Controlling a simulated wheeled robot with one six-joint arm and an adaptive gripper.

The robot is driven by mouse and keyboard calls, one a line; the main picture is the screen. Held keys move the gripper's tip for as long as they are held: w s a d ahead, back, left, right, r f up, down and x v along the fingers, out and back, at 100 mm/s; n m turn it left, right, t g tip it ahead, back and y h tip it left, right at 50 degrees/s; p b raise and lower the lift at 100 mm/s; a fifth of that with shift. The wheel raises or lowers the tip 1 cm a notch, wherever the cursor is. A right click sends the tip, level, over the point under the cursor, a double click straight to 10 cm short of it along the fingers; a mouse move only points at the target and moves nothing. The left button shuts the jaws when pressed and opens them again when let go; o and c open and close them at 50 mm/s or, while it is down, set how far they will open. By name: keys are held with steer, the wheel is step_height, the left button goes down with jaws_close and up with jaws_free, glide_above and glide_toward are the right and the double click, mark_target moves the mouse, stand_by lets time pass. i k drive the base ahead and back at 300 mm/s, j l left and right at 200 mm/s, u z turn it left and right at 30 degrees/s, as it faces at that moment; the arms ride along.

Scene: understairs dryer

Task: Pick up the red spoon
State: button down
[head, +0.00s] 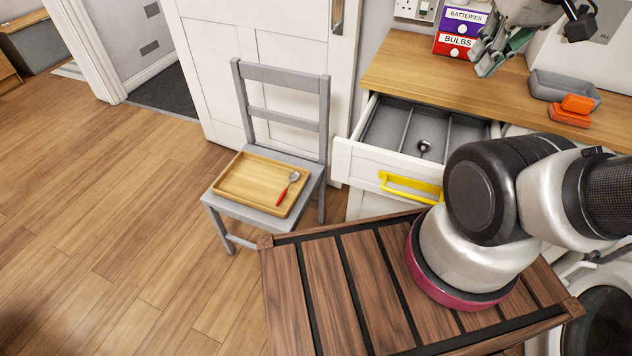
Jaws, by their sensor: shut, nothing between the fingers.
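The red spoon (288,188) has a red handle and a metal bowl. It lies on a wooden tray (240,180), near the tray's right side, with its bowl pointing up and to the right. The tray rests on the seat of a grey chair (284,115). My gripper (484,68) is at the top right, above the wooden worktop, well away from the spoon. It is shut and empty. Its upper part is cut off by the picture's edge.
Purple and red boxes (458,34), a grey tray (552,84) and orange items (572,112) stand on the worktop (415,68). Floor left of the chair is clear.

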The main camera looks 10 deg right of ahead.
mark_target(294, 176)
steer(key=i+j+z, duration=0.2)
steer(key=j, duration=0.5)
steer(key=j+z, duration=0.2)
steer(key=j, duration=0.5)
steer(key=i+j+z, duration=0.15)
steer(key=j, duration=0.35)
steer(key=k, duration=0.05)
